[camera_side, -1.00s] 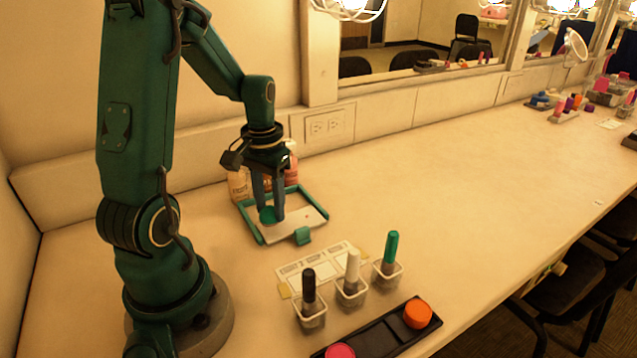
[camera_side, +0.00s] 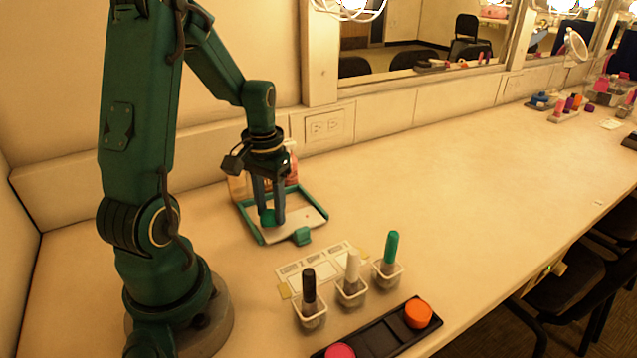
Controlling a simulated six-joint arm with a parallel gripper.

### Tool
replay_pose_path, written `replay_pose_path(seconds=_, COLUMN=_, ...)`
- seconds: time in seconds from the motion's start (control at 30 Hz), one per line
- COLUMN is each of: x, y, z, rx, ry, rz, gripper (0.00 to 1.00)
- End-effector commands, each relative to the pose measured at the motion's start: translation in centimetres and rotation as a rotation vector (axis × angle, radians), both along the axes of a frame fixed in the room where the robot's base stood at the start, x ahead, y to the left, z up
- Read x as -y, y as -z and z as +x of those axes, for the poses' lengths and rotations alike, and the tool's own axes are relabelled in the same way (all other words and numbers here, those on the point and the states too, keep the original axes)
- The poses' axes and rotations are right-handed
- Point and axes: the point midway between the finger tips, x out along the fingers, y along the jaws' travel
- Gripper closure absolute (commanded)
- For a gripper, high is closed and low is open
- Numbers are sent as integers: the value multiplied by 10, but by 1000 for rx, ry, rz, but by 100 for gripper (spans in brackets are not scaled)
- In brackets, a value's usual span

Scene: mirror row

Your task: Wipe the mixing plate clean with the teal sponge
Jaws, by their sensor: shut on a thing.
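The mixing plate (camera_side: 298,222) is a pale flat plate in a teal frame on the counter, with a teal clip (camera_side: 301,236) at its front edge. A small dark speck shows on its right part. My gripper (camera_side: 268,217) points down over the plate's left part. It is shut on the teal sponge (camera_side: 267,217), which is mostly hidden between the fingers. The sponge is at the plate's surface; I cannot tell for sure whether it touches.
Bottles (camera_side: 291,168) stand behind the plate, partly hidden by my gripper.

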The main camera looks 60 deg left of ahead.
Motion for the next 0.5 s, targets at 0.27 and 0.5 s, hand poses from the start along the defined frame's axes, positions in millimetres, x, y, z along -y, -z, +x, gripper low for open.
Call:
replay_pose_path(seconds=0.27, x=0, y=4, z=0, rx=-1, ry=0, rz=0, gripper=100)
replay_pose_path(seconds=0.5, x=0, y=8, z=0, rx=-2, ry=0, rz=-1, gripper=100)
